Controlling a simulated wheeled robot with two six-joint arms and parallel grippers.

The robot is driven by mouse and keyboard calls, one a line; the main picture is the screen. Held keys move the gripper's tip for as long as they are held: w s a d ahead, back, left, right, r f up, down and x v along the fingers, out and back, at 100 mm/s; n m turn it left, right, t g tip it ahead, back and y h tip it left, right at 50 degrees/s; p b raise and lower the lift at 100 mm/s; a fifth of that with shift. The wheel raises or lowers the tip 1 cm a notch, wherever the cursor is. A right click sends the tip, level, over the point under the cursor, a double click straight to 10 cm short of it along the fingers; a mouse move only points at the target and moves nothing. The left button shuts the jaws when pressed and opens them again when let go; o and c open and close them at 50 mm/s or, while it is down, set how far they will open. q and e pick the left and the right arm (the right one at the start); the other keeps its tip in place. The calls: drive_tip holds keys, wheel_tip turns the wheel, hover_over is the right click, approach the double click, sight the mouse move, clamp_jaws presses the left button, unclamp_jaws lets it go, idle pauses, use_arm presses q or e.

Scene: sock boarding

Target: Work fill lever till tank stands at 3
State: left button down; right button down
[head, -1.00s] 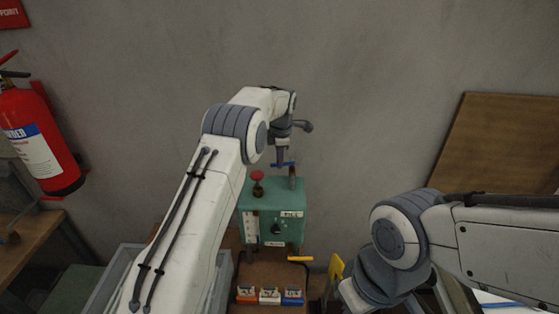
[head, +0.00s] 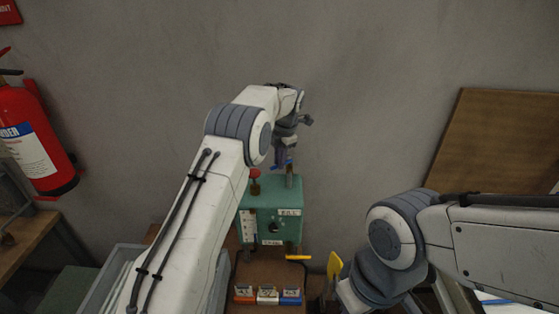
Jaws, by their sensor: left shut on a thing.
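The green tank box (head: 285,201) stands below my left arm, with a FILL label (head: 289,212) on its front. A white scale strip (head: 247,222) is at its front left, too small to read. The fill lever's upright post (head: 289,181) rises from the top, and its blue handle (head: 289,162) shows at my left gripper (head: 281,163). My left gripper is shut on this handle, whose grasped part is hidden. My right arm comes in from the right, but its gripper is not in view.
A red knob (head: 255,173) stands on the box top. A yellow handle (head: 298,257) sticks out at the lower right. Orange, white and blue blocks (head: 267,300) sit in front. A yellow plate (head: 335,265) is beside my right arm. A fire extinguisher (head: 33,145) hangs at left.

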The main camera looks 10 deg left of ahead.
use_arm(q)
drive_tip(key=shift+r, duration=0.1)
drive_tip(key=c, duration=0.9)
unclamp_jaws()
drive_tip(key=shift+o, duration=0.2)
drive_tip(key=shift+d+r+b, duration=0.1)
drive_tip(key=shift+r+b, duration=0.2)
drive_tip(key=shift+r, duration=0.05)
wheel_tip(320, 180, up, 10)
drive_tip(key=s+d+b, duration=0.1)
drive_tip(key=shift+s+d+f+b, duration=0.15)
drive_tip(key=shift+d+f+b, duration=0.05)
drive_tip(key=shift+f+b, duration=0.1)
